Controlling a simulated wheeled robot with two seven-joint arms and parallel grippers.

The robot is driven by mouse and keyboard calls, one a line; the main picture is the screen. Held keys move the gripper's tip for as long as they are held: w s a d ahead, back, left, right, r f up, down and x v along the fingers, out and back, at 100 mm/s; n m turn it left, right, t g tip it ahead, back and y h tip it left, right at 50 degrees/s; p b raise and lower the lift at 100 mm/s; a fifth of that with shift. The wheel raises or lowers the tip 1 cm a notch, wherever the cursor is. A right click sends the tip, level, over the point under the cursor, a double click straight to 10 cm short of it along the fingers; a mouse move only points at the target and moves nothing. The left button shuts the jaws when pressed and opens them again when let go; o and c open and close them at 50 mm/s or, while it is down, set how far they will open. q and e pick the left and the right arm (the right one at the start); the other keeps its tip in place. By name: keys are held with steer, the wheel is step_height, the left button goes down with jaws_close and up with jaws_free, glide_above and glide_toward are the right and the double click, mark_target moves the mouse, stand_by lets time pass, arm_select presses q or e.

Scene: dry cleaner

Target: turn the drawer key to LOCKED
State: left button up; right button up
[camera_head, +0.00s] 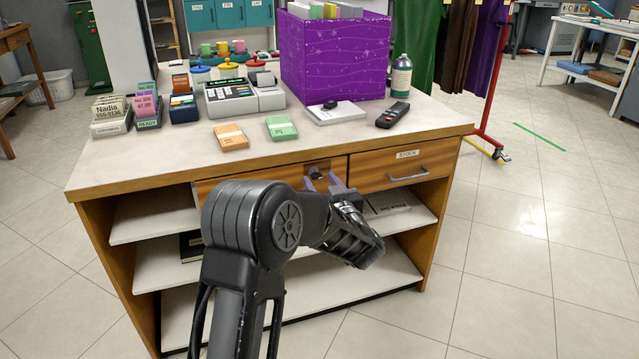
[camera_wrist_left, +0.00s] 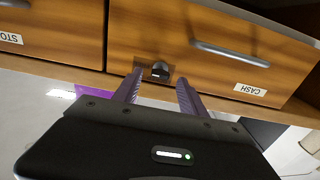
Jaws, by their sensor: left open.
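The drawer lock (camera_head: 317,171) sits on the front of the wooden counter, beside the STOCK drawer (camera_head: 403,173). In the left wrist view, which is upside down, the lock (camera_wrist_left: 160,70) is a dark round piece on a small plate. Whether it points to LOCKED cannot be read. My left gripper (camera_head: 321,179) is open, its two purple fingers pointing at the counter front. In the left wrist view the fingers (camera_wrist_left: 158,80) are spread to either side of the lock, with nothing between them. I cannot tell if they touch the front. My right gripper is not in view.
The CASH drawer (camera_wrist_left: 235,60) has a bar handle near the lock. Open shelves (camera_head: 170,270) lie below. The counter top (camera_head: 180,155) holds a cash register (camera_head: 238,98), a purple box (camera_head: 335,60), a remote (camera_head: 393,115), a bottle (camera_head: 401,78) and card stacks.

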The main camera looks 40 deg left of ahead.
arm_select(q)
steer(key=shift+w+a, duration=0.35)
steer(key=shift+a, duration=0.15)
jaws_close()
stand_by(0.3)
